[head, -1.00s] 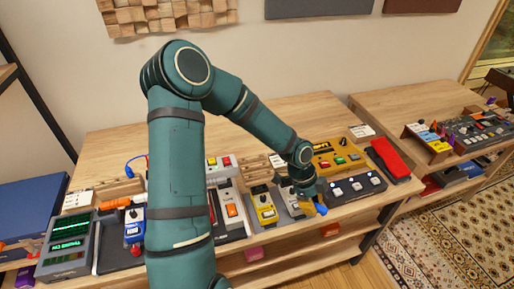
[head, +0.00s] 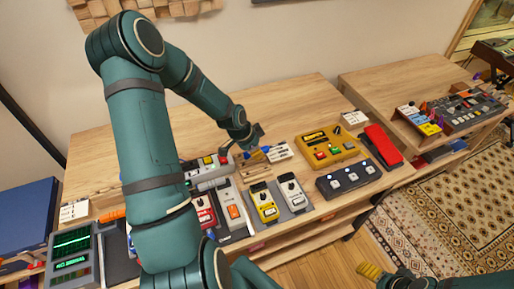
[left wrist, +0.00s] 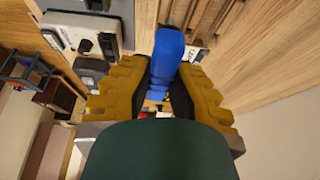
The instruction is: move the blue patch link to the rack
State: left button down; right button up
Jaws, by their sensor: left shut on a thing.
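My left gripper (head: 250,146) is shut on the blue patch link (left wrist: 168,50). In the left wrist view the link stands out between the two yellow fingers, its lower part partly hidden by them. In the head view only a small bit of blue shows at the gripper. The gripper is over the back of the worktable, at the slotted wooden rack (head: 256,168); I cannot tell whether the link touches it. My right gripper (head: 370,271) shows only in part at the lower right edge, with one yellow finger visible.
A white card (head: 279,151) lies beside the rack. Bare wood lies behind the rack.

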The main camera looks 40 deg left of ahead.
pick_arm(q)
jog(key=b, duration=0.4)
send_over(259, 169)
jog(key=s, duration=0.1)
jog(key=shift+a+f, duration=0.15)
jog(key=shift+f, duration=1.05)
jog(key=shift+a+f, duration=0.1)
jog(key=shift+f, duration=1.1)
jog(key=shift+f+b, duration=0.6)
jog(key=shift+f, duration=0.5)
pick_arm(e)
notch_tip(259, 169, down, 6)
jog(key=shift+s+a, duration=0.15)
jog(key=shift+a, duration=0.05)
pick_arm(q)
jog(key=shift+f+b, duration=0.7)
jog(key=shift+f, duration=0.3)
pick_arm(e)
jog(key=shift+f, duration=0.7)
pick_arm(q)
jog(key=shift+c, duration=2.3)
grip_release()
jog(key=shift+r, duration=0.1)
pick_arm(e)
jog(key=shift+r, duration=0.1)
pick_arm(q)
jog(key=shift+r+p, duration=2.8)
jog(key=shift+r, duration=0.65)
pick_arm(e)
jog(key=shift+r, duration=2.7)
